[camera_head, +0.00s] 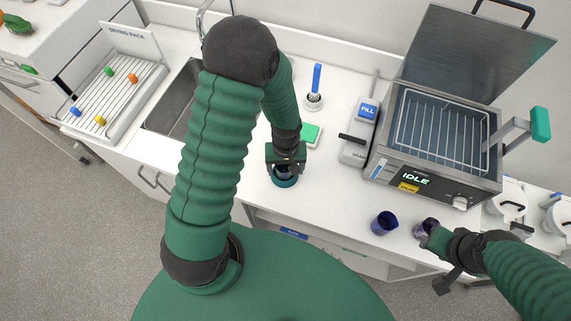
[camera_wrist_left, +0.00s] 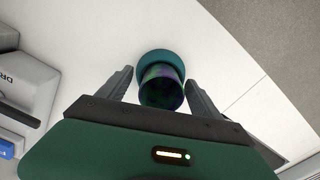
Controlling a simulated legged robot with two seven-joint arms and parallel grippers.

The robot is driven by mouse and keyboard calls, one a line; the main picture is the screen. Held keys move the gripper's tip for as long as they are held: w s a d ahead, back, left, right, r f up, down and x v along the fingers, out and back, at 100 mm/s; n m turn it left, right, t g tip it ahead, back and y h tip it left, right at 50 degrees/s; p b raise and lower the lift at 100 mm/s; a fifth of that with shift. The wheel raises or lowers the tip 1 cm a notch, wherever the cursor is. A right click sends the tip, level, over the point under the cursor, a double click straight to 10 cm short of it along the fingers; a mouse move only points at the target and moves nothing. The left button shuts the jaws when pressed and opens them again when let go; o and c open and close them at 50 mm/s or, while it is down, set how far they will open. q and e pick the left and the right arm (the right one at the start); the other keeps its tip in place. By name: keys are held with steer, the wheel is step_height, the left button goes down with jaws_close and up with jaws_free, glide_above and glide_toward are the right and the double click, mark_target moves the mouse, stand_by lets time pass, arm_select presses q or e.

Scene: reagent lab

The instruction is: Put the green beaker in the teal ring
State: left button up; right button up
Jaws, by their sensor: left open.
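The green beaker (camera_wrist_left: 161,94) is dark and glassy with a green and purple sheen in the left wrist view. It appears upright at the teal ring (camera_wrist_left: 157,56), whose rim shows behind it; whether it is fully seated cannot be told. In the head view the teal ring (camera_head: 285,183) is on the white counter under my left gripper (camera_head: 285,172), which hides most of the beaker. In the left wrist view my left gripper (camera_wrist_left: 162,90) is open, one finger on each side of the beaker, with visible gaps. My right gripper (camera_head: 432,240) is by a purple beaker (camera_head: 428,224).
A blue beaker (camera_head: 384,222) stands near the counter's front edge. A heated bath with a wire rack (camera_head: 440,125) stands at right, its lid raised. A green pad (camera_head: 311,134), a brush (camera_head: 315,90), a sink (camera_head: 176,105) and a drying rack (camera_head: 112,90) lie behind and left.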

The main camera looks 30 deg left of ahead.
arm_select(q)
step_height(320, 180, up, 11)
steer(key=b, duration=0.1)
steer(key=s+d+m+t, duration=0.1)
steer(key=m, duration=0.1)
steer(key=s+d+r+m, duration=0.1)
steer(key=m, duration=0.1)
steer(key=s+d+r+m+t, duration=0.1)
steer(key=m, duration=0.2)
steer(key=shift+s+d+r+t, duration=0.25)
steer(key=shift+s+d+t, duration=0.05)
steer(key=shift+s, duration=0.05)
